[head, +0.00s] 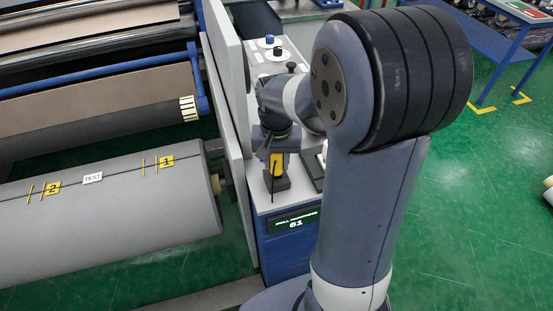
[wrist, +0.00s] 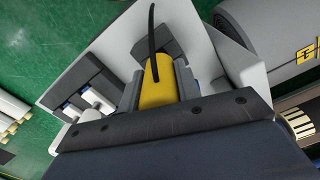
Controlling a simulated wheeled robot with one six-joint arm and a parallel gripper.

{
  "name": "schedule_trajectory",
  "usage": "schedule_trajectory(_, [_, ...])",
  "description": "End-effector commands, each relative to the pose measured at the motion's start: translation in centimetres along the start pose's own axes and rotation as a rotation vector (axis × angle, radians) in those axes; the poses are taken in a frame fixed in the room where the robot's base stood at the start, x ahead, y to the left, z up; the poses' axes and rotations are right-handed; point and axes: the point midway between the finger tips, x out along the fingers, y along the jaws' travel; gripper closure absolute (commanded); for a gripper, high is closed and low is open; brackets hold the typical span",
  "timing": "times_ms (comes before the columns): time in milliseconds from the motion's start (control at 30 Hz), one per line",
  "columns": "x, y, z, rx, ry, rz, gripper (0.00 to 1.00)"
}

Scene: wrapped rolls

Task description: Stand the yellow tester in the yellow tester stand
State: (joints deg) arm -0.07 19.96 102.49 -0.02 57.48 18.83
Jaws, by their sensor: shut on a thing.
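The yellow tester (head: 276,164) is between the fingers of my gripper (head: 277,148), above the near end of the white counter top. In the wrist view the tester (wrist: 156,88) sits between the two grey fingers (wrist: 157,90), with a thin black strap curving away from it. My gripper is shut on it. A dark block (head: 279,184), which looks like the tester stand, is directly below the tester in the head view. Whether the tester touches it or is seated in it I cannot tell. The tester looks roughly upright.
A dark holder (wrist: 88,72) with white and blue items stands beside the tester on the counter (wrist: 200,45). A tall grey panel (head: 228,120) borders the counter on the left, with a large grey roll (head: 110,205) beyond it. A display (head: 294,222) on the cabinet front reads 61.

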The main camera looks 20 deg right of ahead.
Motion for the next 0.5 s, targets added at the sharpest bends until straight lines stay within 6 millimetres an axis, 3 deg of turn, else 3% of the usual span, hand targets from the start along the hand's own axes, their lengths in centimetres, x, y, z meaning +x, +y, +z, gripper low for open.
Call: schedule_trajectory(500, [1.4,0.0,0.0,0.0,0.0,0.0,1.0])
